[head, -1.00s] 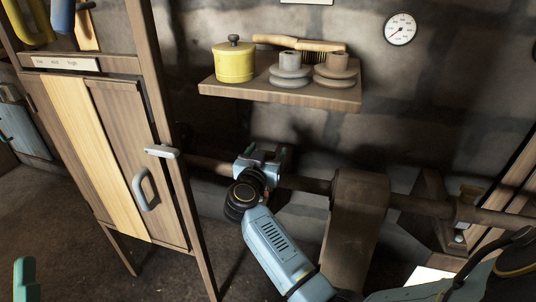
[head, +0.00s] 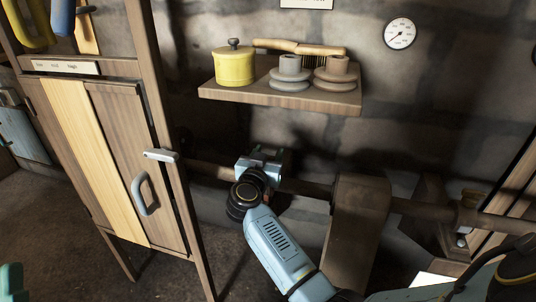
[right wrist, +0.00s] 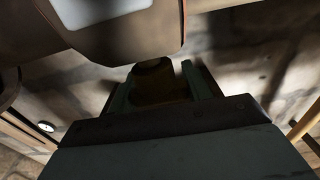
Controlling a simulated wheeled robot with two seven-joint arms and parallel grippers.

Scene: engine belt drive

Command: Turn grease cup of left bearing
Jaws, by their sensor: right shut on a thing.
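My right gripper (head: 264,152) is at the left part of the shaft, behind its own wrist in the head view. In the right wrist view its two greenish fingers (right wrist: 160,88) are shut on a dark brownish cup, the grease cup (right wrist: 153,78), which is in deep shadow. The left bearing is mostly hidden behind the gripper in the head view. A teal piece, apparently the tip of my left gripper (head: 11,280), shows at the bottom left corner; its jaws cannot be made out.
The shaft (head: 413,207) runs along the wall past a broad brown belt (head: 355,235). A shelf (head: 225,92) with a yellow pot (head: 234,66) and pulleys is above. A wooden cabinet (head: 118,150) stands left.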

